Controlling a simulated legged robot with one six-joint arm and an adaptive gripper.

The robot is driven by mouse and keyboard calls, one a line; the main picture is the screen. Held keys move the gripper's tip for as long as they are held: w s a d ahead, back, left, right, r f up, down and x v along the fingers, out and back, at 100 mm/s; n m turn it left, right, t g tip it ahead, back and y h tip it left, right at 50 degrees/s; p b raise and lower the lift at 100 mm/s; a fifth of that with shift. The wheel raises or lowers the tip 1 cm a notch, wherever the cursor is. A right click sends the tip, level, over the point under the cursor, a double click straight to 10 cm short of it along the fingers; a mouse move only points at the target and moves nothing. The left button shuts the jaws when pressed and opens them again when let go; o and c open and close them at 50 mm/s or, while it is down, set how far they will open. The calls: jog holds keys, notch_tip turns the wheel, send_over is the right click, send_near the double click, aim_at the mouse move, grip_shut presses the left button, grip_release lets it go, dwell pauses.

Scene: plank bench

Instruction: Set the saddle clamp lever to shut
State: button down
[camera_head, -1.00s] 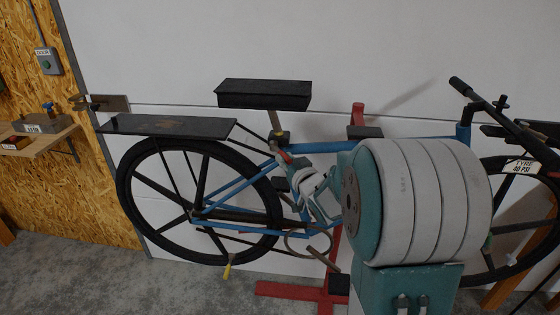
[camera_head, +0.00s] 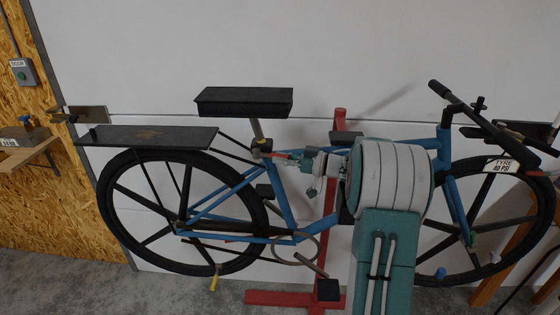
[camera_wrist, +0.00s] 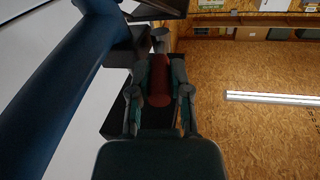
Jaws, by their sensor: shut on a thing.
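My gripper (camera_head: 291,155) comes in from the right and is shut around the lever's outer part. In the wrist view, the red lever (camera_wrist: 159,82) lies between both fingers of my gripper (camera_wrist: 159,95). A grey round end of the clamp (camera_wrist: 160,36) shows just beyond it. The fingers hide part of the lever.
The blue frame tube (camera_wrist: 55,85) runs close along the left of the wrist view. A black rear rack (camera_head: 150,137) and wheel stand to the left. A red stand (camera_head: 325,297) holds the bicycle before a white wall. A plank shelf (camera_head: 28,155) is at far left.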

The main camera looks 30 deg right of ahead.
jog(key=shift+w+d+r+n+g+y, duration=0.15)
jog(key=shift+w+d+n+g+y, duration=0.2)
jog(key=shift+n+g+y, duration=0.3)
jog(key=c, duration=0.6)
grip_release()
jog(key=shift+w+a, duration=0.1)
jog(key=shift+w, duration=0.05)
notch_tip(320, 180, up, 10)
send_over(282, 155)
jog(key=w, duration=0.1)
jog(key=shift+w+d, duration=0.15)
jog(key=shift+d, duration=0.15)
